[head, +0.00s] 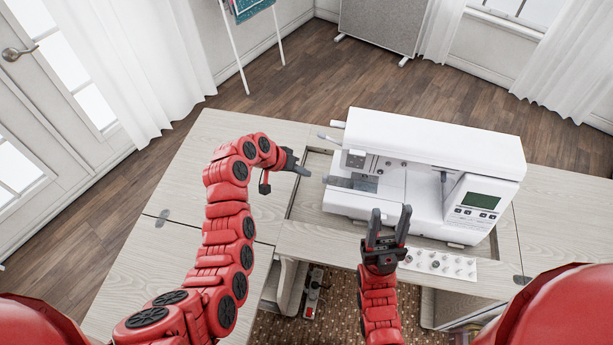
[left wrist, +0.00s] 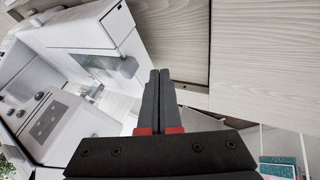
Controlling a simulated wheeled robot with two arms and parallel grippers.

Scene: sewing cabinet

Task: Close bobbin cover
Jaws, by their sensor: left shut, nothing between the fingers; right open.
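The white sewing machine (head: 430,140) stands in the cabinet's recess. On its bed, below the needle area, lies a grey metal plate (head: 368,183), with a darker grey flap (head: 338,181) at its left that I take for the bobbin cover. It looks slid out toward the left. In the left wrist view the grey cover (left wrist: 127,67) shows left of my fingertips. My left gripper (head: 304,171) is shut and empty, just left of the cover and apart from it. My right gripper (head: 388,215) is open and empty in front of the machine's bed.
A white tray (head: 437,263) with several small round pieces lies at the table's front edge, right of my right gripper. The pale wood tabletop (head: 200,165) is clear on the left. A foot pedal (head: 314,292) is on the rug below.

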